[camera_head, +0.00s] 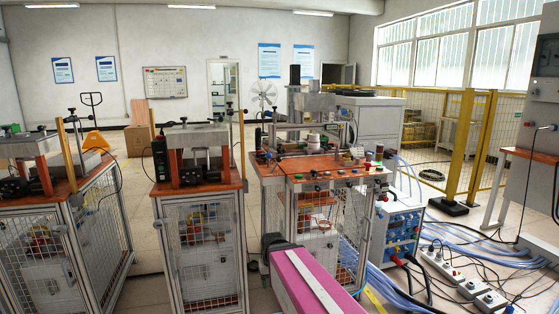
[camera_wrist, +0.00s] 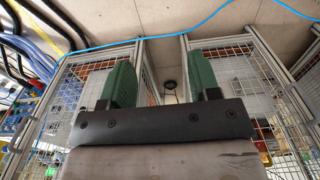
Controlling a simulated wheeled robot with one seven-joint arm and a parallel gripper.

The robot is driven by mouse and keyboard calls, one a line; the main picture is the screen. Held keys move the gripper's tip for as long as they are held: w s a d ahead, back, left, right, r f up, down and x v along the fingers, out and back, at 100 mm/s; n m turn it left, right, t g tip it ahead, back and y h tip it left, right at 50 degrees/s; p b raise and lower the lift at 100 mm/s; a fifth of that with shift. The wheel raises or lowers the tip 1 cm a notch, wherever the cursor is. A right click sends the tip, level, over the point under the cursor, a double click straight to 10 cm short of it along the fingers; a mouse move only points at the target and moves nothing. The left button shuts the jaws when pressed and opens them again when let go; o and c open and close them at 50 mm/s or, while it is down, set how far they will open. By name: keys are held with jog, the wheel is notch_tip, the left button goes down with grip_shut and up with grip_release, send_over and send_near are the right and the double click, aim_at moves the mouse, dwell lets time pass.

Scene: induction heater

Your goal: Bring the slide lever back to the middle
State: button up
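My gripper (camera_wrist: 160,82) shows in the wrist view with its two green fingers wide apart and nothing between them. Beyond the fingers are the floor and mesh-sided cabinets, with no contact visible. In the head view I cannot make out the fingers. The induction heater station (camera_head: 318,178) stands right of the middle, with an orange top carrying buttons, small fittings and a metal press frame (camera_head: 312,103). The slide lever is too small to single out among these fittings in the head view. It does not show in the wrist view.
Two similar stations with orange tops (camera_head: 200,183) and mesh cabinets stand to the left. A blue power unit (camera_head: 401,235), blue cables (camera_head: 470,240) and power strips (camera_head: 460,280) lie right of the heater station. A yellow-post fence (camera_head: 460,150) stands behind. Narrow floor gaps separate the cabinets.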

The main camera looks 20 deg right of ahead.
jog(key=w+d+r+t, duration=0.1)
jog(key=w+d+r, duration=0.1)
jog(key=w+r, duration=0.7)
jog(key=w+d+r+t, duration=0.1)
jog(key=w+d+r, duration=0.2)
jog(key=w+r, duration=0.6)
jog(key=w+d+r+n+t, duration=0.1)
jog(key=w+d+r, duration=0.2)
jog(key=w+r, duration=0.6)
jog(key=shift+w+d+r, duration=0.1)
jog(key=shift+d+r, duration=0.05)
jog(key=shift+r, duration=1.05)
jog(key=shift+w+d+r, duration=0.1)
jog(key=shift+r, duration=1.05)
jog(key=t, duration=0.1)
send_near(279, 158)
jog(key=shift+n, duration=0.4)
jog(key=x, duration=1.1)
jog(key=shift+w+d+f, duration=0.1)
jog(key=shift+w+f, duration=0.05)
jog(key=shift+w, duration=0.2)
grip_shut()
